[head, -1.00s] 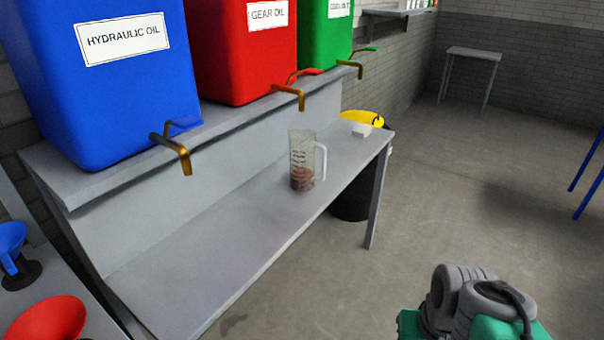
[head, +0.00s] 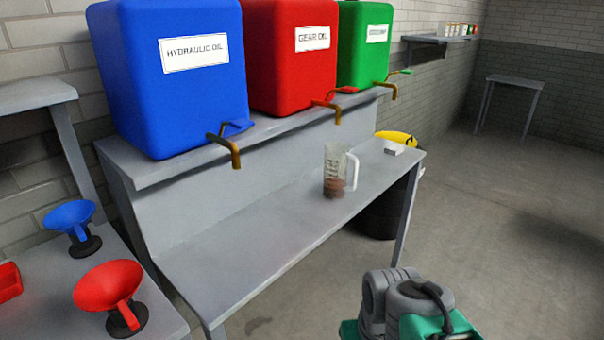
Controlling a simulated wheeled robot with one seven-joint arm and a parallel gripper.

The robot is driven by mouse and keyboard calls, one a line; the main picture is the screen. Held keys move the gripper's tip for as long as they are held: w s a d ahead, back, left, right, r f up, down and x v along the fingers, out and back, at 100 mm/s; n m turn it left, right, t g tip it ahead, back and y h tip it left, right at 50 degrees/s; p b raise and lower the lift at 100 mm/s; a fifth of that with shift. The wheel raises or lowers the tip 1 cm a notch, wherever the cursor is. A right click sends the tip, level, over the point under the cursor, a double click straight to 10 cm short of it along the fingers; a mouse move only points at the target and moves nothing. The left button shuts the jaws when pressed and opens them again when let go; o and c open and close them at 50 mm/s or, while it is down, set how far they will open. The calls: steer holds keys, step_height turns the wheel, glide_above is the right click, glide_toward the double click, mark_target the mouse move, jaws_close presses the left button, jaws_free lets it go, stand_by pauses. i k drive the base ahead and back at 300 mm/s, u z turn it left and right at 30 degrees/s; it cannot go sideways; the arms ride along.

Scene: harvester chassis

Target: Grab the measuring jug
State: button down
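The measuring jug (head: 335,172) stands upright on the lower shelf of the grey bench (head: 240,240), below the red gear oil tank. It is clear, with dark marks, a white handle on its right side and a reddish-brown liquid or content in its lower part. Part of my own arm, grey and green, shows at the bottom right, well apart from the jug. My gripper's fingers are not visible.
Blue (head: 180,100), red (head: 290,70) and green (head: 364,45) tanks with brass taps stand on the upper shelf. Blue (head: 72,216) and red (head: 108,285) funnels stand on a table at left. Floor at right is open.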

mark_target(337, 155)
steer(key=u, duration=0.25)
steer(key=i, duration=1)
steer(key=z, duration=0.05)
